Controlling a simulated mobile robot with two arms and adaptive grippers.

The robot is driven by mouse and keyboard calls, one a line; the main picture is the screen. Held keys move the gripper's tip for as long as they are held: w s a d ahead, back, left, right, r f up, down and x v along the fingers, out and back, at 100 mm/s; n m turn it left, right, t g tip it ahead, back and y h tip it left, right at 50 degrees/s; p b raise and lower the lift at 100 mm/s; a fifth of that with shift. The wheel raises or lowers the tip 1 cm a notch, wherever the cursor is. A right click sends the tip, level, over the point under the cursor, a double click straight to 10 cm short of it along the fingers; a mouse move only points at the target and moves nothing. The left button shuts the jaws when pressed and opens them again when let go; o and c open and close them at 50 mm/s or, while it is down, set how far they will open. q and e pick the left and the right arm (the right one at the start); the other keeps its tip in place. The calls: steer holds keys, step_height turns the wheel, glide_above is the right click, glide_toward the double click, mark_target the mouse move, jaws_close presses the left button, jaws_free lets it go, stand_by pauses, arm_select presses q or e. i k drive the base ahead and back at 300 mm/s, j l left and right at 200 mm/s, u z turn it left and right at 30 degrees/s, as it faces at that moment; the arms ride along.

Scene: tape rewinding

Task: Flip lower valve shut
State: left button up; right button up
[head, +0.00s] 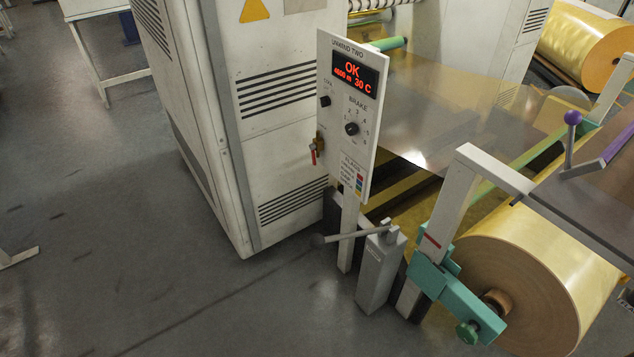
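A small brass valve (320,140) sits on the left edge of the white control panel (349,120), below a black knob (325,101). Its short red handle (314,154) points down. It is the only valve I can clearly make out; a small dark fitting (340,187) lower on the panel is too small to identify. Neither of my grippers is in view, and nothing touches the valve.
A grey pedestal with a lever (345,236) stands below the panel. A large film roll (535,285) on a teal holder (455,295) is at the lower right. A white cabinet (275,130) stands behind the panel. The floor (110,220) at the left is mostly clear.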

mark_target(312, 145)
steer(key=i+l, duration=0.1)
steer(key=i, duration=0.25)
steer(key=i+l, duration=0.15)
steer(key=i, duration=0.15)
steer(key=j, duration=0.65)
steer(key=j+u, duration=0.15)
steer(key=j, duration=0.5)
steer(key=i+j, duration=0.15)
steer(key=j, duration=0.45)
steer(key=j+u, duration=0.15)
steer(key=j, duration=0.5)
steer(key=i, duration=0.05)
